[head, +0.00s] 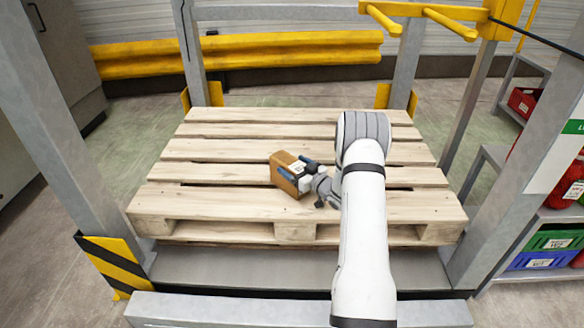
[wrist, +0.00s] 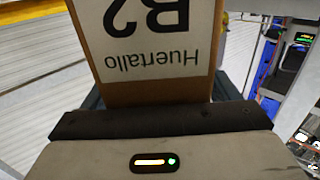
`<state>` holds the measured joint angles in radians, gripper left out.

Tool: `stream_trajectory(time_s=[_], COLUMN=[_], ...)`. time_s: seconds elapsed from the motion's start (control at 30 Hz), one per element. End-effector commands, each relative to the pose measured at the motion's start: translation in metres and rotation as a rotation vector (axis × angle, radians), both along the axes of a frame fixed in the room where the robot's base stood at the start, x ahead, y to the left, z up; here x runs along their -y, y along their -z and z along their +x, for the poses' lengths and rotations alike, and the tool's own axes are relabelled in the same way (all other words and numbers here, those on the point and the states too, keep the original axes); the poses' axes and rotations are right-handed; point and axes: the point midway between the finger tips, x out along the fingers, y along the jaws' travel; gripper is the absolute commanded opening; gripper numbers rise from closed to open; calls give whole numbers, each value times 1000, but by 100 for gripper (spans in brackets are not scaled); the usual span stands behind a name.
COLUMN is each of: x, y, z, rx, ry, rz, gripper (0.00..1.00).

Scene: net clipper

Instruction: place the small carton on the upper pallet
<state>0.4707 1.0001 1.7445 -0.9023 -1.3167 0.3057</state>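The small carton (head: 283,162) is brown with a white label and shows over the middle of the wooden pallet (head: 220,204) in the head view. My gripper (head: 298,171) is shut on the carton, with one dark blue finger on each side. The carton looks tilted; I cannot tell whether it touches the boards or hangs a little above them. In the wrist view the carton (wrist: 115,72) fills the top middle, its label reading "Huertallo B2" upside down. The gripper body hides the carton's near end.
Grey steel posts (head: 68,140) stand at the pallet's corners. A yellow frame with two prongs (head: 452,24) is at the upper right. Red, green and blue bins (head: 553,239) sit on a rack at right. The pallet's other boards are bare.

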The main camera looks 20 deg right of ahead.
Motion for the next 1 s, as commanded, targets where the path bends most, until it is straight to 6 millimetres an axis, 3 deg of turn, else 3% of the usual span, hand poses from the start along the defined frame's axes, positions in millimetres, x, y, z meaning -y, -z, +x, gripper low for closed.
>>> stream_trajectory(time_s=[0.3, 0.8, 1.0], x=[1, 39, 46], y=[-6, -5, -4], z=[-1, -90, -108], rx=[0, -2, -3], ry=[1, 5, 4], rz=[0, 1, -3], gripper=[82, 82, 82])
